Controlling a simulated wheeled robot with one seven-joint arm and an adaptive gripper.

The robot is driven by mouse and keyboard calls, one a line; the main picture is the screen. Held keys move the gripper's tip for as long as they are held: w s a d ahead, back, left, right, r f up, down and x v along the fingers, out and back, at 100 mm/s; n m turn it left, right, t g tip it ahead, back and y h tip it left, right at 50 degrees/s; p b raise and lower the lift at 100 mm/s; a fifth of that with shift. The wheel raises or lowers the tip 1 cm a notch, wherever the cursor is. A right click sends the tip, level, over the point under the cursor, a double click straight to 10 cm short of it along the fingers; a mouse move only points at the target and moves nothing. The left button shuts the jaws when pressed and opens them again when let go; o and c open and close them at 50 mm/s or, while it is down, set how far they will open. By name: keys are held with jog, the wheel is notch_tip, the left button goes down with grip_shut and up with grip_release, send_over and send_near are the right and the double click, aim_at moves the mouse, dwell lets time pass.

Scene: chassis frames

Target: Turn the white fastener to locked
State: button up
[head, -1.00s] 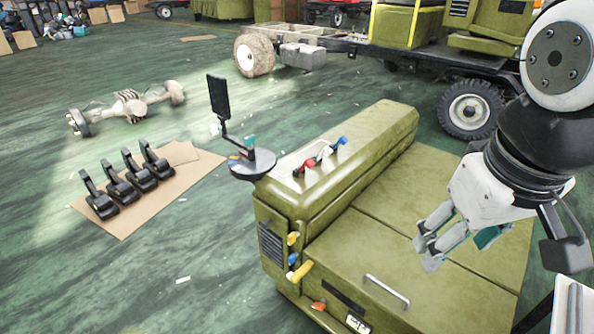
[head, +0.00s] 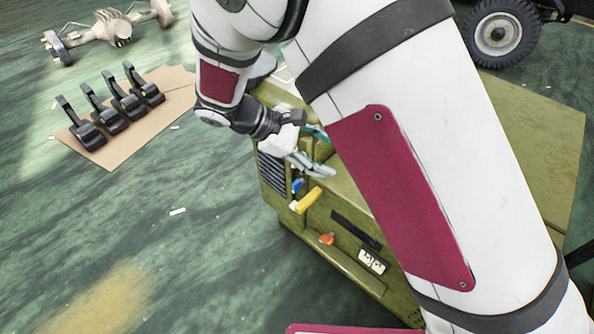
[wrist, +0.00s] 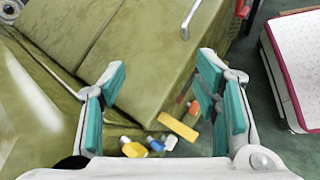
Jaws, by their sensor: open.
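On the body's end face are a blue fastener (head: 297,186), a long yellow one (head: 308,200) and an orange one (head: 327,239). The wrist view shows a short yellow fastener (wrist: 132,149), a blue one (wrist: 156,145), the long yellow one (wrist: 178,127) and the orange one (wrist: 193,108). My gripper (head: 324,152) is open and empty above the near left corner of the body, its fingers (wrist: 163,90) apart over the fasteners.
Several black pedals (head: 110,108) lie on cardboard (head: 100,155) at left. An axle (head: 110,28) lies behind them. A metal handle (wrist: 190,18) shows on the body in the wrist view.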

jog(key=s+a+f+n+t+b, duration=0.1)
jog(key=a+f+n+t+b, duration=0.3)
jog(key=f, duration=0.8)
jog(key=s+a+f+n+t+b, duration=0.1)
jog(key=a+f+n+t+b, duration=0.35)
jog(key=f, duration=0.65)
jog(key=s+a+f+n+t+b, duration=0.15)
jog(key=a+f+n+t, duration=0.45)
jog(key=f, duration=0.6)
jog(key=w+d+m+g+b, duration=0.1)
jog(key=w+d+g+b, duration=0.1)
jog(key=w+d, duration=0.5)
jog(key=w, duration=0.4)
jog(key=shift+d+h+b, duration=0.15)
jog(key=shift+h+b, duration=0.15)
jog(key=shift+f, duration=0.1)
jog(key=c, duration=1.1)
